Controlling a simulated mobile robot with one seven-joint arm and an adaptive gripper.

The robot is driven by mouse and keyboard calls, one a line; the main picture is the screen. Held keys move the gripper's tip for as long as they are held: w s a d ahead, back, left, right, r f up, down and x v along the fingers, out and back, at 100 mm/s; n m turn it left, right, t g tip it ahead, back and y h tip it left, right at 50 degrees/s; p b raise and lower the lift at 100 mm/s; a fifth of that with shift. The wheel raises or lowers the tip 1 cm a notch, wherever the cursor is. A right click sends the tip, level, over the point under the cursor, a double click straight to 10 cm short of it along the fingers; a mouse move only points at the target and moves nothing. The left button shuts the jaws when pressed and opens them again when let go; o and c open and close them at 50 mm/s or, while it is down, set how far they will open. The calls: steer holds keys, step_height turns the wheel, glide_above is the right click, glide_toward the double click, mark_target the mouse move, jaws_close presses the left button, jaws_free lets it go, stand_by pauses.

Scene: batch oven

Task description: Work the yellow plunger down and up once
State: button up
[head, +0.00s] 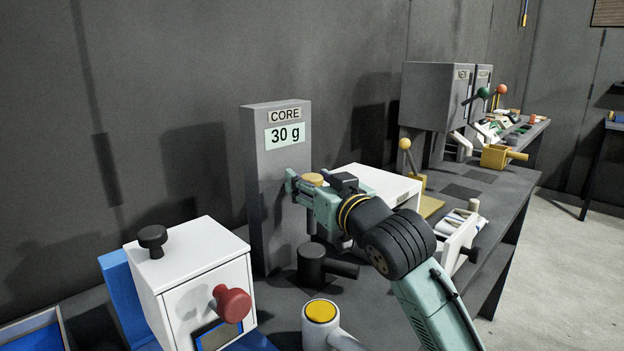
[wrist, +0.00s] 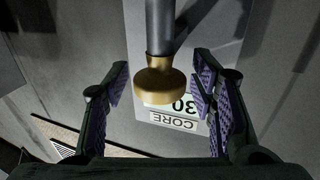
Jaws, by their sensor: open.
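The yellow plunger has a dull gold knob (head: 313,179) on an upright grey rod, in front of the grey column labelled CORE, 30 g. In the wrist view the knob (wrist: 157,82) is between my two fingers, with the grey rod running up the picture from it. My gripper (head: 300,187) is open beside the knob in the head view. In the wrist view its purple-padded fingers (wrist: 160,88) stand on either side of the knob, with a visible gap on the left; contact on the right cannot be told.
The CORE column (head: 277,190) stands close behind my gripper. A black cup with a handle (head: 312,264) is below. A white box with a red knob (head: 190,285) is at front left, and a yellow-topped cylinder (head: 321,311) in front. A yellow-ball lever (head: 405,145) stands behind right.

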steer(key=shift+c, duration=0.3)
jaws_close()
stand_by(0.3)
